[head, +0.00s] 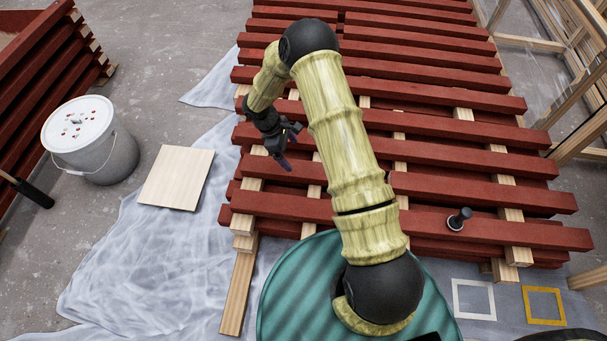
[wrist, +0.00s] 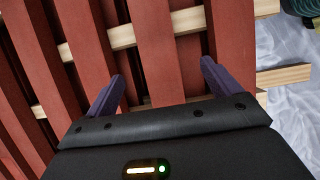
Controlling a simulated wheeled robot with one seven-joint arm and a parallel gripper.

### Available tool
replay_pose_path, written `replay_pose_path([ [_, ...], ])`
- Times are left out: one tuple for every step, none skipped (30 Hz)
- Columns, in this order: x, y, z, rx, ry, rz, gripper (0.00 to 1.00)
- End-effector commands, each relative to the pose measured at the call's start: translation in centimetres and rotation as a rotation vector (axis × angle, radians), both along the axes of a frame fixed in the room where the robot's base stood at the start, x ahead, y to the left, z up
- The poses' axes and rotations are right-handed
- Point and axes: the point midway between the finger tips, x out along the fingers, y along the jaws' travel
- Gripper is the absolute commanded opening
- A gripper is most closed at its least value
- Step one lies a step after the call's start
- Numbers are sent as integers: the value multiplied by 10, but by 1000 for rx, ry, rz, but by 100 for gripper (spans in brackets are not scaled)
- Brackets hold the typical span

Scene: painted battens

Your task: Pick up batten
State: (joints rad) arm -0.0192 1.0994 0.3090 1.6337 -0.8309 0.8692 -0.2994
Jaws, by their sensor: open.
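Several red painted battens (head: 415,123) lie side by side in a stack on bare wooden cross-pieces. My gripper (head: 290,150) is over the left ends of the battens in the head view. In the wrist view my gripper (wrist: 163,85) is open, with its two purple fingers spread apart. A red batten (wrist: 156,50) runs between the fingers in that view, and other battens lie to either side. I see nothing held. Whether the fingertips reach down beside the batten or stay above it, I cannot tell.
A small black object (head: 459,218) sits on the front battens. White (head: 473,299) and yellow (head: 545,305) square outlines mark the floor at front right. Timber framing (head: 590,110) stands at right.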

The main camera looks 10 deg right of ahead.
Motion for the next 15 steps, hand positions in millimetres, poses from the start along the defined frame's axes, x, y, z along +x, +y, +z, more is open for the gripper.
replay_pose_path([
  [-2,-4,-14,0,2,0,89],
  [-3,-5,-18,0,2,0,89],
  [-4,-8,-25,0,2,-1,89],
  [-4,-10,-30,0,2,-2,89],
  [-5,-12,-35,0,2,-2,89],
  [-6,-15,-42,0,2,-1,89],
  [-7,-16,-46,0,3,-1,89],
  [-8,-18,-51,0,2,0,89],
  [-8,-20,-55,-1,1,0,89],
  [-9,-21,-58,-1,1,0,89],
  [-9,-22,-59,-1,1,-1,89],
  [-9,-23,-61,0,1,-1,89],
  [-9,-24,-62,0,0,-1,89],
  [-9,-24,-62,0,0,-1,89],
  [-9,-24,-61,0,0,-1,89],
])
